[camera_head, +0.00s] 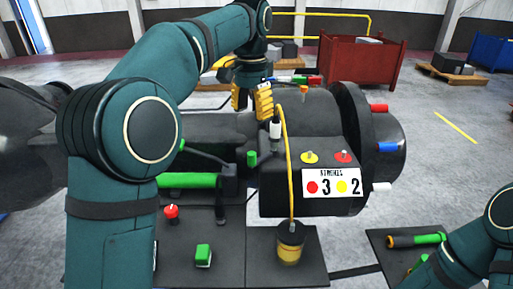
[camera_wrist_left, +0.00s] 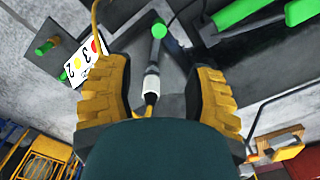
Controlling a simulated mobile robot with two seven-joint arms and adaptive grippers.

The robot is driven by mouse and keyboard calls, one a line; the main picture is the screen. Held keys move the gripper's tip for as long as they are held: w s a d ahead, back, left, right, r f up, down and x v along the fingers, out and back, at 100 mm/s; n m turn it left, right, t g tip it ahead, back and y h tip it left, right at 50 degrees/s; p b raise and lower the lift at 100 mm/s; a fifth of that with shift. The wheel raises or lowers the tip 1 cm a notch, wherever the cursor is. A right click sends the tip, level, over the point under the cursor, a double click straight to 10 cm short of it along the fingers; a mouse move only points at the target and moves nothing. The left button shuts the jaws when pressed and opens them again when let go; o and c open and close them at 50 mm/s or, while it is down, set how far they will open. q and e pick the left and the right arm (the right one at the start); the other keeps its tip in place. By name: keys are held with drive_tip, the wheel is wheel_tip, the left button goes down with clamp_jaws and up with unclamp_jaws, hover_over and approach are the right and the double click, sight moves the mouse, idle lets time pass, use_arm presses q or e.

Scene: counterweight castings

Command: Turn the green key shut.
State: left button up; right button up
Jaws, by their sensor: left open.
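A small upright green piece (camera_head: 252,158) stands beside the black casting (camera_head: 300,185); it looks most like the green key, but I cannot tell for sure. A round green end on a dark shaft (camera_wrist_left: 159,31) shows beyond my fingers in the left wrist view, probably the same piece. My left gripper (camera_head: 252,108) is open, pointing down above and behind it in the head view. A white-and-black handle (camera_wrist_left: 151,84) with a yellow cord lies between the fingers in the left wrist view, with gaps either side. My right gripper is out of view.
The casting carries yellow (camera_head: 310,157) and red (camera_head: 343,157) discs above a number sign (camera_head: 331,183). A red knob (camera_head: 171,212), a green block (camera_head: 203,255) and a yellow pot (camera_head: 290,243) stand in front. A yellow cord (camera_head: 287,165) runs up from the pot.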

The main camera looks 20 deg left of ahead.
sight(252, 153)
use_arm(q)
drive_tip(key=f+b, duration=0.2)
drive_tip(key=f, duration=0.5)
drive_tip(key=f+b, duration=0.2)
drive_tip(key=f, duration=0.4)
drive_tip(key=shift+s+f, duration=0.2)
drive_tip(key=shift+f, duration=0.15)
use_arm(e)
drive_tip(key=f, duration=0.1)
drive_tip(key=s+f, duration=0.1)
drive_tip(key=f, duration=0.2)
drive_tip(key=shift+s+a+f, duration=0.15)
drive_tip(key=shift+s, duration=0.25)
use_arm(q)
clamp_jaws()
